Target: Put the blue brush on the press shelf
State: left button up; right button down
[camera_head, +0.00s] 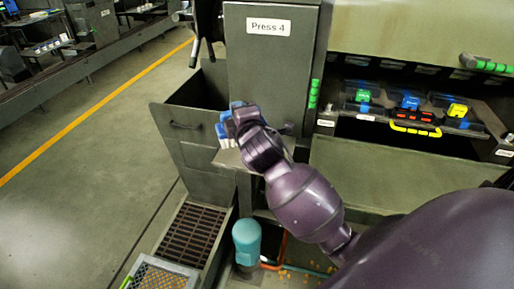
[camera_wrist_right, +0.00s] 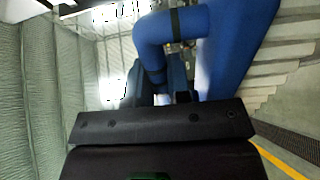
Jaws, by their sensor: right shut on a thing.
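My right gripper (camera_head: 236,118) is in front of the Press 4 cabinet (camera_head: 265,75) and is shut on the blue brush (camera_head: 221,130). The brush is partly hidden by the gripper, with its pale bristles facing down. In the right wrist view the blue brush (camera_wrist_right: 238,45) fills the upper right, its curved handle passing by the gripper (camera_wrist_right: 172,88). A small grey ledge, which looks like the press shelf (camera_head: 228,158), sticks out just below the bristles. I cannot tell whether the bristles touch it. My left gripper is out of view.
An open grey bin (camera_head: 190,115) stands left of the ledge. Below are a floor grate (camera_head: 190,231) and a teal cylinder (camera_head: 247,240). To the right, a tray holds blue boxes (camera_head: 409,99) with a yellow handle (camera_head: 415,130) in front. The floor at left is open.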

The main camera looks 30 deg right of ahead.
jog(key=w+d+r+m+h, duration=0.2)
jog(key=w+d+r+h, duration=0.1)
jog(key=d+r, duration=0.4)
jog(key=f+b, duration=0.1)
jog(key=f, duration=1.1)
jog(key=a+f+b, duration=0.1)
jog(key=f, duration=0.6)
jog(key=shift+w+b, duration=0.25)
jog(key=shift+b, duration=0.1)
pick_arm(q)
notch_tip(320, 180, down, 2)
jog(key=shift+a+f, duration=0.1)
pick_arm(e)
jog(key=shift+r, duration=0.1)
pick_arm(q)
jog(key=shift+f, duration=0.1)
pick_arm(e)
jog(key=shift+f, duration=0.2)
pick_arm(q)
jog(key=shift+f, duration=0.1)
pick_arm(e)
jog(key=c, duration=1.1)
grip_release()
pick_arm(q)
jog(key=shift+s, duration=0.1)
pick_arm(e)
jog(key=shift+r, duration=0.1)
